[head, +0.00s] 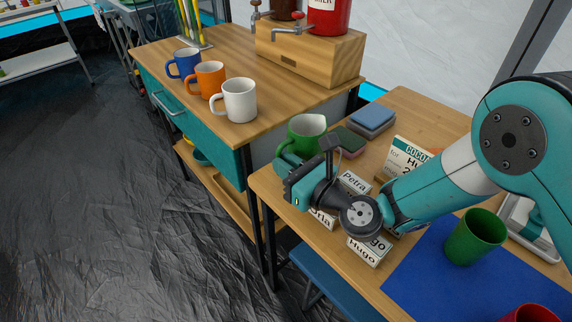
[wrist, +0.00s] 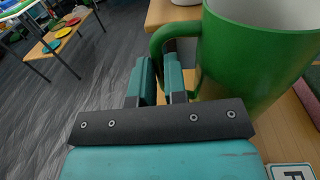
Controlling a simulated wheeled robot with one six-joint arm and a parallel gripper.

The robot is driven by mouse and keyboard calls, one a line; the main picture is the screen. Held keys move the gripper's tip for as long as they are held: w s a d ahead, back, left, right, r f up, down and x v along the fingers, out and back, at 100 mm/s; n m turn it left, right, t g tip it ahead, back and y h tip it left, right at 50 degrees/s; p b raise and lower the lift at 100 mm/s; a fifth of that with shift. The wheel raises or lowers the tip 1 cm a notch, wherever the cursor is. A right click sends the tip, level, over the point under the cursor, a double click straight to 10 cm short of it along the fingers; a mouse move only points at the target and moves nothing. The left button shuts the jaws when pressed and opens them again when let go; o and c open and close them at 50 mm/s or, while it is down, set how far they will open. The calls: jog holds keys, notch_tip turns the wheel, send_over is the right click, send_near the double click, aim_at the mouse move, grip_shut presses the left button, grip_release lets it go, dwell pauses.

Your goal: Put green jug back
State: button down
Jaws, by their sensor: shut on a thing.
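The green jug (head: 307,133) is near the far left end of the right-hand table in the head view, upright, with a white inside. In the wrist view the green jug (wrist: 258,55) fills the upper right, its handle to the left. My gripper (wrist: 165,85) is shut on the jug's handle. In the head view my gripper (head: 296,172) is just in front of the jug and hides its lower part. I cannot tell whether the jug's base touches the table (head: 268,184).
Blue, orange and white mugs (head: 240,100) stand along the left counter (head: 228,62). Name cards (head: 354,183) stand near my gripper. Sponges (head: 372,121) and a cocoa sign (head: 407,156) are right of the jug.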

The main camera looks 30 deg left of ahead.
jog(key=c, duration=1.6)
grip_release()
jog(key=shift+f, duration=0.15)
jog(key=o, duration=0.4)
jog(key=shift+o, duration=0.2)
